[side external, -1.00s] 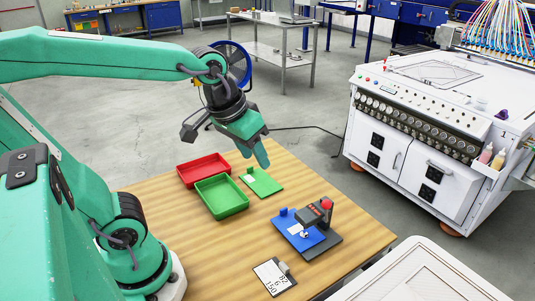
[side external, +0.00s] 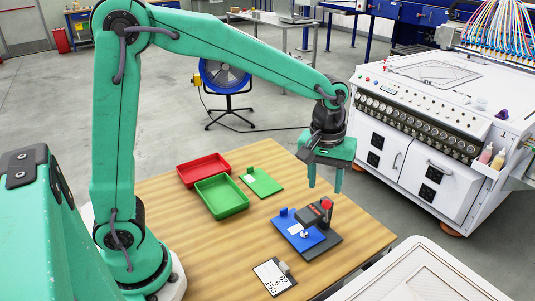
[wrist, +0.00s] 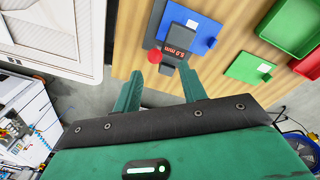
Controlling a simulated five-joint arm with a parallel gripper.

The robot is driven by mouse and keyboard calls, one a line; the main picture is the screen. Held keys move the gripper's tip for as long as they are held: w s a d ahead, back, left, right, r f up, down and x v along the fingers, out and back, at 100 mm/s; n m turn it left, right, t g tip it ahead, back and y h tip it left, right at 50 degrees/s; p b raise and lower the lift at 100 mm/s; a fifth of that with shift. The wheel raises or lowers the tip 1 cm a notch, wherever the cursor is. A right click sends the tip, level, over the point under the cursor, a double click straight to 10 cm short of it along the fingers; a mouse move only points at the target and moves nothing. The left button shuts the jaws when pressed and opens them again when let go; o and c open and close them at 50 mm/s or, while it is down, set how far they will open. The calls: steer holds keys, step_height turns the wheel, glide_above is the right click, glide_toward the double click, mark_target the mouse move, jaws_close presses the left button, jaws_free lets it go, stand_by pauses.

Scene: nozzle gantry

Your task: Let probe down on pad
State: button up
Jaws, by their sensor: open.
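A small dark gantry (side external: 318,213) with a red knob (side external: 327,204) on top stands on a dark base (side external: 322,246) near the table's right side. A blue plate (side external: 286,226) with a white label lies on the base; a small white part shows under the gantry head. The probe tip is too small to make out. In the wrist view the gantry head (wrist: 181,40) carries a red digital readout in mm, and the red knob (wrist: 167,57) lies by my fingertips. My green gripper (side external: 325,189) is open and empty, fingers pointing down, above and just behind the knob.
A red tray (side external: 203,169), a green tray (side external: 222,197) and a green plate (side external: 262,182) lie on the wooden table left of the gantry. A clipboard card (side external: 273,277) lies in front. A white machine (side external: 420,150) stands beyond the table at right.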

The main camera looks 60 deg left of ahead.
mark_target(326, 208)
steer(key=shift+w+d+f, duration=0.2)
steer(key=shift+f, duration=0.1)
steer(key=shift+f, duration=0.1)
steer(key=shift+w+d+f, duration=0.1)
steer(key=shift+d+f, duration=0.05)
steer(key=shift+f, duration=1.75)
steer(key=shift+w+d+f, duration=0.1)
steer(key=shift+f, duration=1.75)
jaws_close()
